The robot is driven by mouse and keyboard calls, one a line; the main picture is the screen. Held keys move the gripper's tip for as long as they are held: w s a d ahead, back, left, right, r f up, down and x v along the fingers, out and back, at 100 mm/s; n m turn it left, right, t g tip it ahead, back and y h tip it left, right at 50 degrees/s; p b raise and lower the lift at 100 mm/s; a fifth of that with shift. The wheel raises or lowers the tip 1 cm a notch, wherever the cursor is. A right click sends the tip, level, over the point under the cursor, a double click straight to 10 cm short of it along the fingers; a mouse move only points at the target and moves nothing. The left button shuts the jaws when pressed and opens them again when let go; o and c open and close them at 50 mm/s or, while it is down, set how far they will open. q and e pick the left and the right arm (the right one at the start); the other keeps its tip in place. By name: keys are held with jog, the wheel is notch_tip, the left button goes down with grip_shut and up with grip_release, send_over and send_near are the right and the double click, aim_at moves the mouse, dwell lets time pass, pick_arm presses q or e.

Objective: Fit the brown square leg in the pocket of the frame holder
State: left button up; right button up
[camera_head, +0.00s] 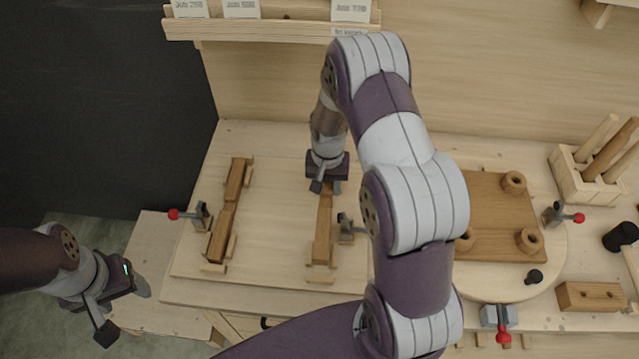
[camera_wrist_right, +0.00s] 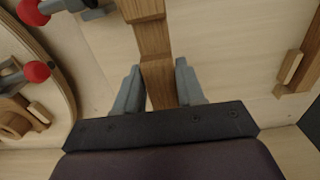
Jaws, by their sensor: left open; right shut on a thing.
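The brown square leg (camera_head: 324,212) is a long narrow bar lying nearly front to back on the pale board. My right gripper (camera_head: 328,187) is at its far end, shut on it. The right wrist view shows the leg (camera_wrist_right: 158,84) between the two grey fingers (camera_wrist_right: 159,88). The frame holder (camera_head: 320,273) shows as pale blocks around the leg's near end; I cannot tell how deep the leg sits in the pocket. A grey clamp (camera_head: 347,229) stands to the right of the leg. My left gripper (camera_head: 123,311) is open and empty, off the board's left side.
Another brown bar (camera_head: 229,209) lies between pale blocks on the left, beside a red-tipped clamp (camera_head: 201,216). A brown square seat (camera_head: 492,215) with round sockets lies on a round disc at the right. The board between the bars is clear.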

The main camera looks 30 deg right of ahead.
jog(key=shift+w+d+f+b, duration=0.1)
jog(key=shift+d+f+b, duration=0.1)
jog(key=shift+f+b, duration=0.65)
jog(key=shift+a+f+b, duration=0.1)
jog(key=shift+f+b, duration=0.45)
jog(key=shift+f, duration=0.35)
jog(key=shift+f+b, duration=0.6)
jog(key=shift+f, duration=0.4)
jog(key=shift+f, duration=0.25)
jog(key=o, duration=1.2)
jog(key=shift+o, duration=0.2)
notch_tip(320, 180, up, 13)
jog(key=shift+f+b, duration=0.15)
jog(key=shift+b, duration=1)
